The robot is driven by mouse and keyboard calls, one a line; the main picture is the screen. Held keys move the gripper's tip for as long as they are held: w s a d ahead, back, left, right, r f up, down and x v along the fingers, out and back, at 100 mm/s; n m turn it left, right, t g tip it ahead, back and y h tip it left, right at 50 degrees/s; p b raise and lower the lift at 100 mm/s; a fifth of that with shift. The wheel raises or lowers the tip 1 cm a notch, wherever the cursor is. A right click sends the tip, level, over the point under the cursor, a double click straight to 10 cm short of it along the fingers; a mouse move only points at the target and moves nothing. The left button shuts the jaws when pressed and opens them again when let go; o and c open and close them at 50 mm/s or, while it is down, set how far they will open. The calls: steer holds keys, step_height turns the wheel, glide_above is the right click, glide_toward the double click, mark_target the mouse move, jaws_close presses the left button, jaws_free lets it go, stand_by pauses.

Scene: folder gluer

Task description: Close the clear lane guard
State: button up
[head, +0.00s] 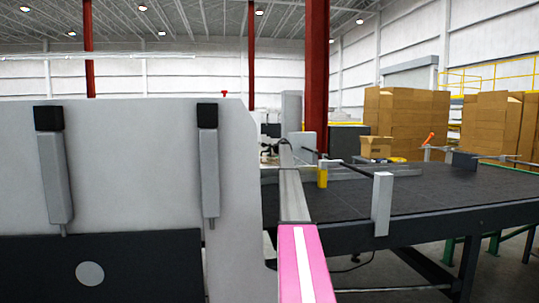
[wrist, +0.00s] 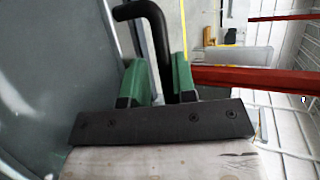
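In the wrist view my gripper (wrist: 160,75) has two green fingers above a black bar. A black bent handle (wrist: 150,25) curves over and runs down between the fingers. The fingers stand close on either side of it; whether they press on it cannot be told. A smooth grey panel with a pale edge (wrist: 50,50) fills the left of the wrist view; I cannot tell whether it is the clear lane guard. In the head view no clear guard can be made out, and my gripper does not show. A large grey machine panel (head: 160,160) there hides much of the left side.
Two grey struts with black caps (head: 205,160) are on the machine panel. A pink bar with a white stripe (head: 300,265) lies beside it. A dark conveyor table (head: 440,190) with a grey post (head: 381,205) stands right. Brown cartons (head: 410,115) are stacked behind.

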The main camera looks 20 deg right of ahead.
steer(key=v, duration=1)
steer(key=shift+s+d+r, duration=0.1)
steer(key=shift+s, duration=0.25)
